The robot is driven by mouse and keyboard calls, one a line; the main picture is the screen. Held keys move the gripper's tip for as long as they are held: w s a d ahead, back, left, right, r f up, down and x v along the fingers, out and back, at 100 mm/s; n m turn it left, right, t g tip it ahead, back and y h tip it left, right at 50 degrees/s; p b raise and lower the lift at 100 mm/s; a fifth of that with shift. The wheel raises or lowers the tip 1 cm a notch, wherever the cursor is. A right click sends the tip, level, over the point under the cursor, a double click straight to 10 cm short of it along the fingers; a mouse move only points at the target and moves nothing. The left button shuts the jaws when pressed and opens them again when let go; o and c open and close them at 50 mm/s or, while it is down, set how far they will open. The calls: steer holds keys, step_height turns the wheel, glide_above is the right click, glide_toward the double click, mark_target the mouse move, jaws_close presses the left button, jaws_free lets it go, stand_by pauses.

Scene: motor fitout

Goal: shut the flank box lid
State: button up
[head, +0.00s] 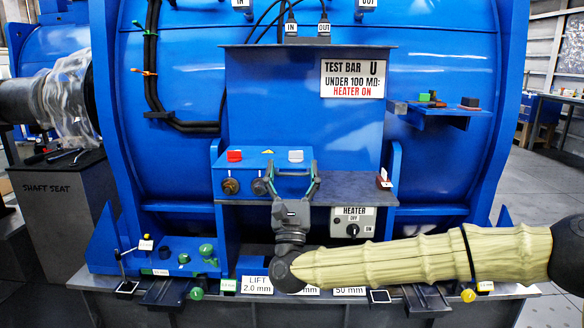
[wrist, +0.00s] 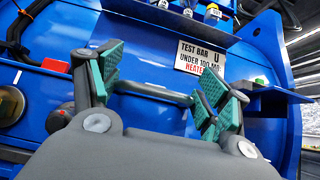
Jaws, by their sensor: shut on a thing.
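My gripper (head: 292,170) is at the front of the blue flank unit, its fingers pointing up and spread around a dark bar (head: 293,174). In the wrist view the bar (wrist: 150,91) spans between the two green-padded fingers, with an end at each pad. What the bar belongs to is partly hidden by my gripper. A blue box (head: 251,167) with a red button and two round fittings sits just left of my gripper. A tall blue panel (head: 290,100) rises behind it. I cannot tell which part is the lid.
A dark shelf (head: 352,188) extends right of my gripper, with a heater switch plate (head: 353,222) below. A side shelf (head: 440,110) with small blocks juts out at right. Labelled green and yellow knobs line the bench front. Black cables hang above the panel.

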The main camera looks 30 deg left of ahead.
steer(key=shift+s+f+g, duration=0.15)
steer(key=shift+f+g, duration=0.15)
steer(key=shift+f, duration=0.7)
steer(key=o, duration=1.3)
steer(key=shift+o, duration=0.7)
steer(key=shift+w, duration=0.2)
steer(key=shift+r, duration=0.3)
steer(key=v, duration=1.2)
steer(key=shift+a+f, duration=0.1)
steer(key=shift+f, duration=0.05)
